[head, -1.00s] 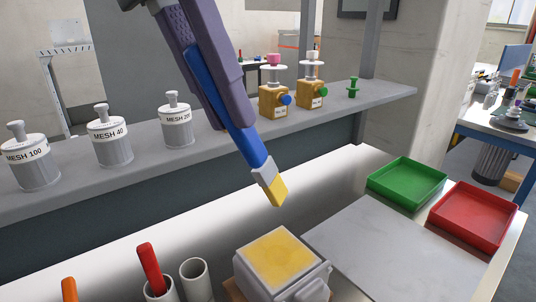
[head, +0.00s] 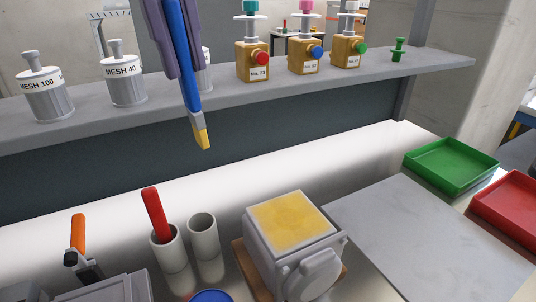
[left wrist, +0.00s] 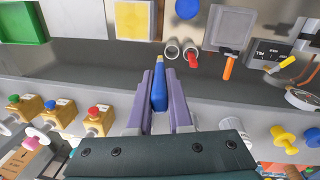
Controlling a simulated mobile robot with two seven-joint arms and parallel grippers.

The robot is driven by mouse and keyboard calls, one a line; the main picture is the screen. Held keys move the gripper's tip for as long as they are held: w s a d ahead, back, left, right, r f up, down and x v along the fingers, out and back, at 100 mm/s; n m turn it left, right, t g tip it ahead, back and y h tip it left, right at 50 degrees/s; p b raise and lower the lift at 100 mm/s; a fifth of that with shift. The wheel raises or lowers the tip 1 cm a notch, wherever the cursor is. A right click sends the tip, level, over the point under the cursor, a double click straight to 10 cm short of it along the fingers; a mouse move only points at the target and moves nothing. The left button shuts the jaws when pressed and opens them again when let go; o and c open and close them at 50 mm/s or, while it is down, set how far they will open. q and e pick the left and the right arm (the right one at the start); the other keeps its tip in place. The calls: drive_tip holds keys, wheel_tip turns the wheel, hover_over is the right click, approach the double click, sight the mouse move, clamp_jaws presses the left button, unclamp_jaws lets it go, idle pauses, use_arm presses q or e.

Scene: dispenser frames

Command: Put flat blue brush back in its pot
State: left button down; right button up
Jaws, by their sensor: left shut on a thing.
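My left gripper (head: 180,66) is shut on the flat blue brush (head: 188,85). The brush hangs nearly upright, tip down, with a grey ferrule and yellow bristles, in the air in front of the shelf's dark panel. In the left wrist view the brush (left wrist: 159,92) lies between the purple fingers (left wrist: 160,112). An empty white pot (head: 203,237) stands on the bench below the brush tip, clear of it. A second white pot (head: 168,249) beside it on the left holds a red-handled tool (head: 156,213). My right gripper is not in view.
A grey box with a yellow top (head: 291,218) stands right of the pots. An orange-handled tool (head: 78,233) is at left. The shelf (head: 240,100) carries mesh jars and several amber bottles. Green (head: 451,166) and red trays (head: 508,210) lie at right.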

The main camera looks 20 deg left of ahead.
use_arm(q)
drive_tip(key=w+a+f+n+b, duration=0.3)
drive_tip(key=a+n+b, duration=0.15)
drive_tip(key=n, duration=1.15)
wheel_tip(320, 180, down, 20)
drive_tip(key=shift+s+d+r, duration=0.2)
drive_tip(key=shift+d+r, duration=0.05)
drive_tip(key=shift+f, duration=0.1)
drive_tip(key=c, duration=0.8)
unclamp_jaws()
drive_tip(key=shift+c, duration=0.2)
